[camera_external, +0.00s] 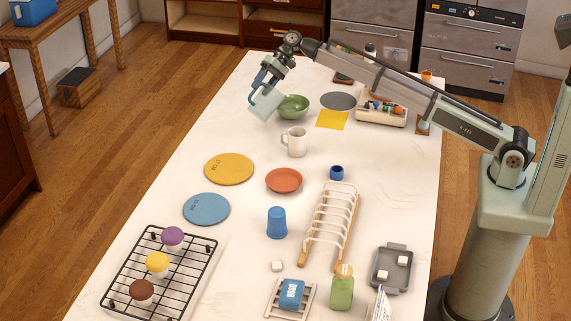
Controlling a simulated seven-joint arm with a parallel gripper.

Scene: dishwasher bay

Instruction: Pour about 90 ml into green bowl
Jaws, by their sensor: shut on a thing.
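The green bowl (294,105) sits on the white counter near its far end. My gripper (262,84) is shut on a pale blue-green jug (264,104), held just left of the bowl. The jug is tilted and overlaps the bowl's left side in the picture. I cannot tell whether it touches the bowl. No stream of liquid is visible, and the insides of the jug and the bowl are too small or hidden to judge a fill level.
A white mug (295,142) stands in front of the bowl. A yellow square (332,119) and a grey disc (339,101) lie right of it, with a filled tray (381,116) beyond. Plates, a wooden-sided rack (328,232) and a black wire rack (190,274) are nearer.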

